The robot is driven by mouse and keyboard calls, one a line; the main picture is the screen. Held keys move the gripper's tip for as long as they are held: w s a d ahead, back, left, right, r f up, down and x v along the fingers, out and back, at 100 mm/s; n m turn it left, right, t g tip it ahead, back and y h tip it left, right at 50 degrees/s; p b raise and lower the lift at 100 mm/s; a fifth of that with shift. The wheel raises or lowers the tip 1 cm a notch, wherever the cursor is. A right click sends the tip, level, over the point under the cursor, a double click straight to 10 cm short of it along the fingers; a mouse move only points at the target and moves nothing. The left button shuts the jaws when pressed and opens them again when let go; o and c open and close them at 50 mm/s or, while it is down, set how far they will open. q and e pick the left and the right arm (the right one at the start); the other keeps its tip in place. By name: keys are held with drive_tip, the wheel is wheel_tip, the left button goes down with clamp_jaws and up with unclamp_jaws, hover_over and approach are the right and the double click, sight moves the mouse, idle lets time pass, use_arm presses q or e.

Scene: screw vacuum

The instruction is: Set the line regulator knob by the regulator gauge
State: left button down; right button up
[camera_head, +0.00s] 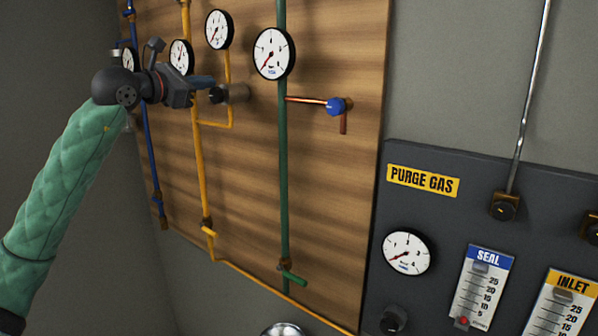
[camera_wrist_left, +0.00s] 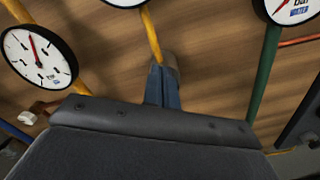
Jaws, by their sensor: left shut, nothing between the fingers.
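The likely line regulator knob (camera_head: 236,93) is a dark grey cylinder on the yellow pipe, on the wooden board. Above it a white round gauge (camera_head: 218,30) has a red needle pointing down-left. My left gripper (camera_head: 211,82) is shut and empty, its fingertips beside the knob. In the left wrist view the closed blue-grey fingers (camera_wrist_left: 163,78) overlap the knob (camera_wrist_left: 172,65) and hide part of it; I cannot tell whether they touch. Another gauge (camera_head: 180,57) sits left of it and shows large in the wrist view (camera_wrist_left: 38,57). My right gripper is not in view.
A larger gauge (camera_head: 273,53) tops the green pipe (camera_head: 282,170). A blue valve knob (camera_head: 336,106) sticks out to the right. A dark PURGE GAS panel (camera_head: 420,225) with a gauge (camera_head: 407,253) and flow meters stands lower right. A blue pipe (camera_head: 148,150) runs at left.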

use_arm(q)
drive_tip(key=shift+w+d, duration=0.3)
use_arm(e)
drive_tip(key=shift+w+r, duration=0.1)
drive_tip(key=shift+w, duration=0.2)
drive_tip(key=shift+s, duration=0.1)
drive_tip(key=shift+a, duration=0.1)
use_arm(q)
drive_tip(key=shift+f+b, duration=0.2)
drive_tip(key=shift+b, duration=0.15)
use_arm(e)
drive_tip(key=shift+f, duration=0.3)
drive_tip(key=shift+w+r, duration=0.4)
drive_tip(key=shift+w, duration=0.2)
use_arm(q)
drive_tip(key=shift+s+d+f+b, duration=0.1)
drive_tip(key=shift+d+b, duration=0.1)
drive_tip(key=shift+b, duration=0.45)
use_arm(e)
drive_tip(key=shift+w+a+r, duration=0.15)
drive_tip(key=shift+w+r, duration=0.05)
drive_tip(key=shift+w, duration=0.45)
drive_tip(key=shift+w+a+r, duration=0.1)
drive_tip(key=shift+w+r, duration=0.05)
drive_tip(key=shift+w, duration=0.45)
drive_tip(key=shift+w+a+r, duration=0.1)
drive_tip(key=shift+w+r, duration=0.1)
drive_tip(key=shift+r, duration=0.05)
